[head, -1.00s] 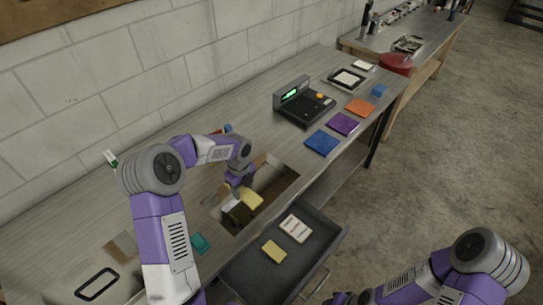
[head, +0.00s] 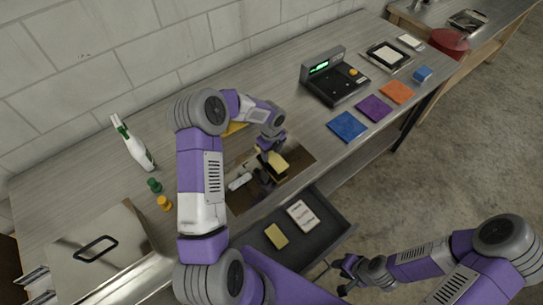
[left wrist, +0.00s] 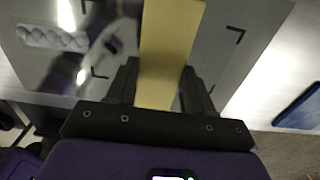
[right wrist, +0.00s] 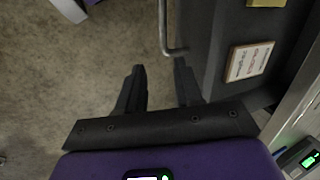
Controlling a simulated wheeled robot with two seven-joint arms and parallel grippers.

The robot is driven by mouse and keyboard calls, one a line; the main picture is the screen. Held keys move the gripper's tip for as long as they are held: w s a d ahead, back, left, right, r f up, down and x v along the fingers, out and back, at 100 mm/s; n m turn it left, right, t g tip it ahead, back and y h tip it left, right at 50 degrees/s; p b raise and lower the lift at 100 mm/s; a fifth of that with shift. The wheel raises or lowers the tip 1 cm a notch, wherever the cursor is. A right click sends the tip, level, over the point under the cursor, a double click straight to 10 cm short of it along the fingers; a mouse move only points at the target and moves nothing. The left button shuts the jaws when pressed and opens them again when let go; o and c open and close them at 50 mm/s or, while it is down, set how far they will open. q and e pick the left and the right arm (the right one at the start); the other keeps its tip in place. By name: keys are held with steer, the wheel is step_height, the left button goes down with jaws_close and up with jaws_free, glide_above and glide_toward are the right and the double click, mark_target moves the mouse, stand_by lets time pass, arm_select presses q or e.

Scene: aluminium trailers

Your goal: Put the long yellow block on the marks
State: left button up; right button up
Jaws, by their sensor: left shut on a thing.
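The long yellow block (head: 278,161) is in my left gripper (head: 265,172), over a dark shiny plate (head: 300,158) on the bench. In the left wrist view the block (left wrist: 168,45) runs lengthwise between both fingers of the left gripper (left wrist: 160,90), which is shut on it. Black corner marks (left wrist: 236,35) show on the plate to both sides of the block. I cannot tell whether the block touches the plate. My right gripper (right wrist: 160,85) is open and empty, beside the drawer handle and above the floor.
A pale knobbly object (left wrist: 52,38) lies on the plate. An open drawer (head: 322,237) below holds a yellow piece (head: 276,236) and a labelled card (head: 302,215).

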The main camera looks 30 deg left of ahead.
mark_target(271, 155)
arm_select(q)
steer(key=shift+f, duration=1.45)
steer(key=shift+f, duration=0.1)
steer(key=o, duration=1)
steer(key=shift+f, duration=0.1)
step_height(271, 155, up, 12)
steer(key=shift+r, duration=0.25)
steer(key=shift+f, duration=0.1)
